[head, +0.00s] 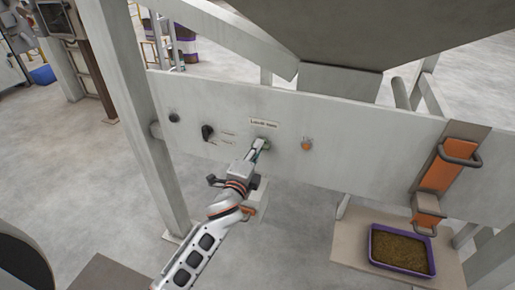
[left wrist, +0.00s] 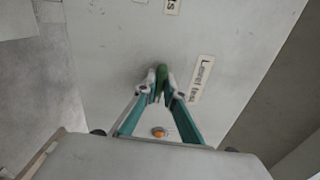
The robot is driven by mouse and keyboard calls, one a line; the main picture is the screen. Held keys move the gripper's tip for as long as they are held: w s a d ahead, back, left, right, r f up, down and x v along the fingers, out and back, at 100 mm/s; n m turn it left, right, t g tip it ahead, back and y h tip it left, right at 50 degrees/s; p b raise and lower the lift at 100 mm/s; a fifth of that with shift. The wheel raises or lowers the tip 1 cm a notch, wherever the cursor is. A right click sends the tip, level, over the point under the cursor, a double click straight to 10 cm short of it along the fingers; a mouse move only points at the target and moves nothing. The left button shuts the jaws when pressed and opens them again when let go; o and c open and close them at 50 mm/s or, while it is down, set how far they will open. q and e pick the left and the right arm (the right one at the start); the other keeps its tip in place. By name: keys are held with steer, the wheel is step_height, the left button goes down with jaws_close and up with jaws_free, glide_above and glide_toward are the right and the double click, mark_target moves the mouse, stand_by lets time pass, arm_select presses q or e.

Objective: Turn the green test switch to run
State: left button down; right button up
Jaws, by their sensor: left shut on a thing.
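The green test switch (left wrist: 162,79) sits on the pale panel beside a label in the left wrist view. My left gripper (left wrist: 160,92) is shut on it, one fingertip on each side. In the head view the left gripper (head: 260,146) reaches up to the panel (head: 340,130) just below the label plate (head: 263,122), and the switch is mostly hidden by the fingers. The exact angle of the switch is hard to tell. My right gripper is not in either view.
On the same panel are a black knob (head: 207,131) and a dark button (head: 174,118) to the left, and an orange button (head: 307,144) to the right. An orange handle assembly (head: 440,176) is farther right. A purple tray (head: 402,270) of pellets stands below.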

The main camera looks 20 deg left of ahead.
arm_select(q)
steer(key=shift+n, duration=0.4)
steer(key=c, duration=2.1)
jaws_free()
steer(key=shift+c, duration=0.2)
steer(key=s, duration=1.2)
steer(key=shift+a, duration=0.25)
steer(key=shift+f, duration=0.1)
